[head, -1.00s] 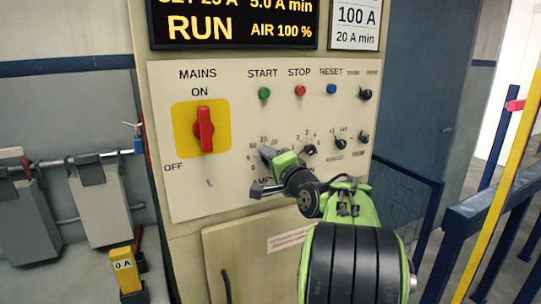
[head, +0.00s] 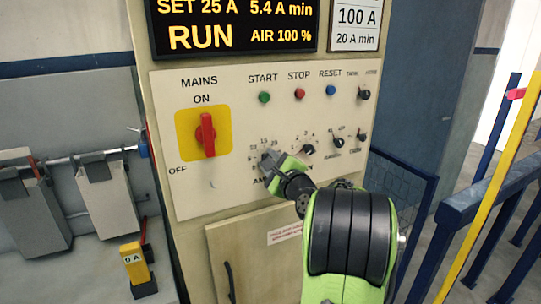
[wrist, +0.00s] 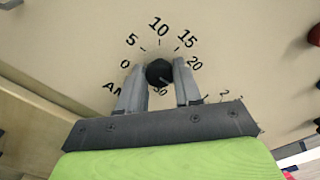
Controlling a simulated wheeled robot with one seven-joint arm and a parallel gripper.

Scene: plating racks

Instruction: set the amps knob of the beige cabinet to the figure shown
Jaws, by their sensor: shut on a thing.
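The beige cabinet (head: 205,248) stands ahead, its control panel facing me. The black amps knob (wrist: 158,72) is in the wrist view, with figures 0, 5, 10, 15, 20 and 30 legible around it. My gripper (wrist: 159,66) is shut on this knob, one finger on each side. A faint reddish line on the knob points down and right, but its exact figure is unclear. In the head view my gripper (head: 267,161) covers most of the knob. The display (head: 235,24) reads SET 25 A, 5.4 A min, RUN, AIR 100 %. A white card (head: 355,24) reads 100 A, 20 A min.
A red mains switch (head: 207,135) on a yellow plate is left of my gripper. Green, red and blue buttons sit above, and several smaller black knobs (head: 308,150) to the right. Blue railings (head: 470,210) and a yellow post stand at right. Grey plates hang at left.

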